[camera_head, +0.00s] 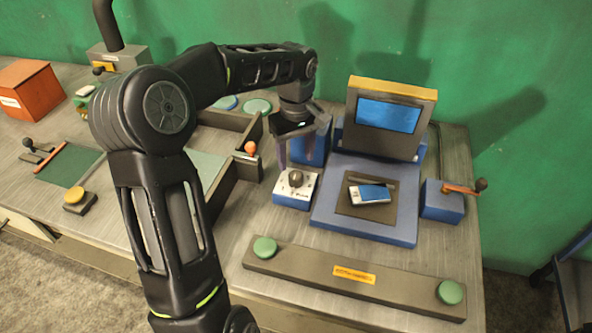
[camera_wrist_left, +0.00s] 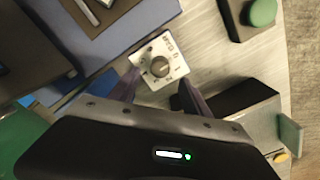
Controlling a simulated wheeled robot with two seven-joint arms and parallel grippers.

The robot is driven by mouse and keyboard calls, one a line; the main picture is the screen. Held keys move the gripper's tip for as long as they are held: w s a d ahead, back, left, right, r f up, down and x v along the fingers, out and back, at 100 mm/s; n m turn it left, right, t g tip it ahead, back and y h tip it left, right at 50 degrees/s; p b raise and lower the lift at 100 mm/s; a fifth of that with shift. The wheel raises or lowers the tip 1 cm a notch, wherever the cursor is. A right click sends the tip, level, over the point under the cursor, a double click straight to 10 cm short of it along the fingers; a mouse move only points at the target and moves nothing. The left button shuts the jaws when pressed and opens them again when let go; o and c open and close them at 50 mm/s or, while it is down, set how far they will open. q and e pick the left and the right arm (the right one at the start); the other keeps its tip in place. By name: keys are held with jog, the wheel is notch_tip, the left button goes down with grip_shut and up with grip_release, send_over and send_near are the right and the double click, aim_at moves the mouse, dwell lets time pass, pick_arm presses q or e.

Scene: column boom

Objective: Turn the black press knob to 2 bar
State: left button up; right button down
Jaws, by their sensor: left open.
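The black press knob (camera_head: 295,178) sits on the white-topped face of a small blue box (camera_head: 291,200) beside the blue press. In the left wrist view the knob (camera_wrist_left: 160,67) shows on a white dial plate (camera_wrist_left: 148,56) with printed marks, too small to read surely. My left gripper (camera_head: 296,152) is just above and behind the knob in the head view. In the left wrist view its two fingers (camera_wrist_left: 158,92) are apart, with the knob beyond them and nothing between them. My right gripper is not in view.
The blue press (camera_head: 322,222) with a screen (camera_head: 388,115) stands right of the knob box. A blue box with a lever (camera_head: 442,205) is farther right. A bar with two green buttons (camera_head: 350,278) lies in front. A dark-walled tray (camera_head: 236,175) is on the left.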

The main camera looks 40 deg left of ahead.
aim_at(296, 174)
pick_arm(q)
notch_tip(296, 174, down, 6)
jog(key=shift+p, duration=0.45)
jog(key=shift+c, duration=0.5)
grip_shut()
